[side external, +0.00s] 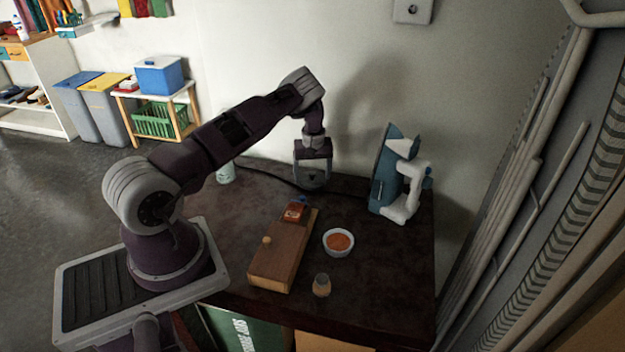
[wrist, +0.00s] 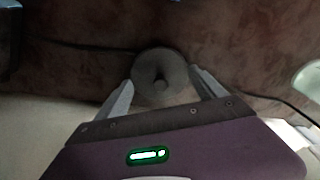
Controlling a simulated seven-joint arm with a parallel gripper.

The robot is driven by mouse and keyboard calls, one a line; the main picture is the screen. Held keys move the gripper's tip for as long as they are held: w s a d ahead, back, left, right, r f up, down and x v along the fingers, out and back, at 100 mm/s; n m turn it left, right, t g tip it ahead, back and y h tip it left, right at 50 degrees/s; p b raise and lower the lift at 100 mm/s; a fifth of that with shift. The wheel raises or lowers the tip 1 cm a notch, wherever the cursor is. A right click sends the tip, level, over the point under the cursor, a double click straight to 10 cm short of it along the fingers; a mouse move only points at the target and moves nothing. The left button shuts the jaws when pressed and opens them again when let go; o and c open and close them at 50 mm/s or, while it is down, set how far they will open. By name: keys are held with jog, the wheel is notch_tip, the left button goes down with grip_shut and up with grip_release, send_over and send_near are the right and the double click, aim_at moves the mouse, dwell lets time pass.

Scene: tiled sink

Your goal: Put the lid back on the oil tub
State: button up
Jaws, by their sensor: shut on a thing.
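My gripper (side external: 312,184) is at the back of the dark table, pointing down near the wall. In the wrist view its two fingers (wrist: 161,82) close on a dark grey round lid (wrist: 160,66) with a small raised knob or handle. The lid is hard to make out in the side view, and I cannot tell its height above the table. A small white round tub (side external: 339,243) with orange-red contents stands uncovered at the middle right of the table. It may be the oil tub. My gripper is behind it and apart from it.
A wooden box (side external: 281,262) with a knob and a red item (side external: 294,211) are left of the tub. A small jar (side external: 321,286) stands in front. A blue and white machine (side external: 398,178) stands at right. A pale container (side external: 225,173) is back left. A dark cable crosses behind.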

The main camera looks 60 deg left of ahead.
aim_at(313, 173)
notch_tip(313, 173, up, 7)
jog(key=shift+f, duration=0.1)
jog(key=s+d+r+m, duration=0.15)
jog(key=s+d, duration=0.25)
jog(key=d, duration=0.9)
jog(key=s+d+m, duration=0.3)
jog(key=d, duration=1)
jog(key=shift+f, duration=3)
jog(key=shift+s+f, duration=0.1)
jog(key=shift+f, duration=0.05)
jog(key=o, duration=1.3)
